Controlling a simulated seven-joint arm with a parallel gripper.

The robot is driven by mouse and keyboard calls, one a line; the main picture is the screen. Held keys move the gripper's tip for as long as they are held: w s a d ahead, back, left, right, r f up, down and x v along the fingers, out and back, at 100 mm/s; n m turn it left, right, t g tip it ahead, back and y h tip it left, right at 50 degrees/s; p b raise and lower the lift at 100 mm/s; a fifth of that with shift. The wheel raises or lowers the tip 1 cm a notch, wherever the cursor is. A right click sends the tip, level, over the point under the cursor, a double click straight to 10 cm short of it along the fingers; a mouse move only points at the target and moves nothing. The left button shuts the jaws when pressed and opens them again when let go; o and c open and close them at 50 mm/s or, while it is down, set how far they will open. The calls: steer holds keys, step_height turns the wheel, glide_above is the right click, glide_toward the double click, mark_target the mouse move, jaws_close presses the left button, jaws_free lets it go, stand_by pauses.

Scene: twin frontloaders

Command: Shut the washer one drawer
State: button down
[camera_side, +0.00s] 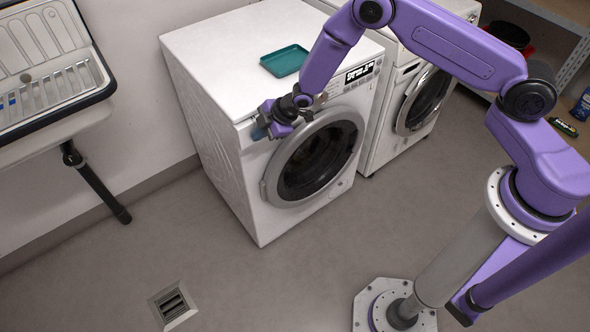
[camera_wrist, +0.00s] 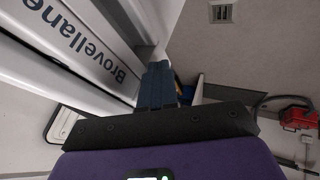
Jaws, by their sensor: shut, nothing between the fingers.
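Two white front-loading washers stand side by side in the side view. The nearer, left washer (camera_side: 205,80) has a round dark glass door (camera_side: 318,160), which looks shut. My gripper (camera_side: 262,132) is at the upper left of its front, where it covers the drawer area. How far out the drawer is cannot be told there. In the wrist view my gripper's dark blue fingers (camera_wrist: 157,84) are together, with nothing seen between them. They are beside a white panel (camera_wrist: 85,45) lettered "Brovellane". Whether they touch it is unclear.
A teal tray (camera_side: 284,61) lies on the left washer. The second washer (camera_side: 400,100) stands to its right. A sink with a drainer (camera_side: 50,85) is at the left, and shelving (camera_side: 572,60) at the right. The floor around the drain (camera_side: 173,304) is clear.

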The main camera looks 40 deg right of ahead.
steer(key=shift+w, duration=1.1)
steer(key=s+d+r, duration=0.3)
steer(key=s+r, duration=0.5)
steer(key=s, duration=0.1)
steer(key=shift+d, duration=0.35)
